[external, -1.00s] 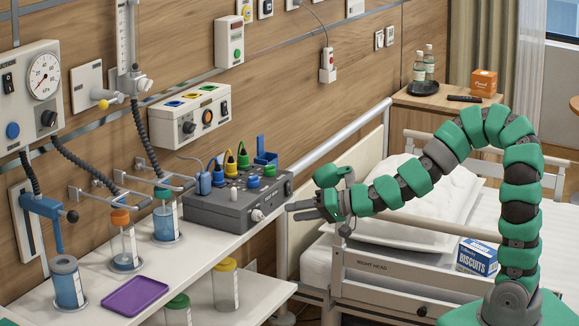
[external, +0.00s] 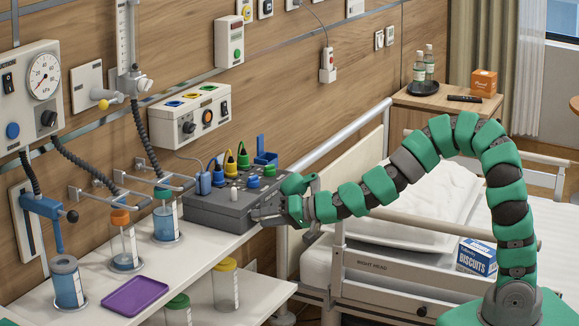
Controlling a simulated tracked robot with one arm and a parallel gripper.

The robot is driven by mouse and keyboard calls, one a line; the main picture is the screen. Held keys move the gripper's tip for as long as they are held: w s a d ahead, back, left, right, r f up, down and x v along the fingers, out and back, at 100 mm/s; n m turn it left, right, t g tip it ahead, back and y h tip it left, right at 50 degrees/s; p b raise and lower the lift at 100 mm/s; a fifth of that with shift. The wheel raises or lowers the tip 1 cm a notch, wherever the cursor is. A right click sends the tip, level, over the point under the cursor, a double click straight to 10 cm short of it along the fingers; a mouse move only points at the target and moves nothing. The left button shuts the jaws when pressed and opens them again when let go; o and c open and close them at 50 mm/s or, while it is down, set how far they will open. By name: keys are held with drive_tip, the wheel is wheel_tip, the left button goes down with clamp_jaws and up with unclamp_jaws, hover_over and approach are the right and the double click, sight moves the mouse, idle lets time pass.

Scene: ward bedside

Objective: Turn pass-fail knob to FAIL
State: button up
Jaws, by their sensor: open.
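The grey control box (external: 215,213) sits on the white shelf, with coloured plugs and a white knob on its top. In the earlier frame a pale round knob shows on the box's right end; now my gripper hides it. I cannot read any pass or fail marking. My gripper (external: 257,213) is at that right end of the box, its fingers pointing left around where the knob is. The jaws are open. I cannot tell whether they touch the knob.
The bed rail (external: 345,136) runs close behind my gripper. A purple tray (external: 134,296) and several jars, including a blue-filled one (external: 167,224), stand left of the box. A biscuits box (external: 477,257) lies on the bed at right.

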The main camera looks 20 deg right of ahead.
drive_tip(key=c, duration=1)
drive_tip(key=shift+w+m+b, duration=0.1)
drive_tip(key=shift+m+b, duration=0.3)
drive_tip(key=shift+b, duration=0.3)
drive_tip(key=o, duration=1)
drive_tip(key=shift+y, duration=0.3)
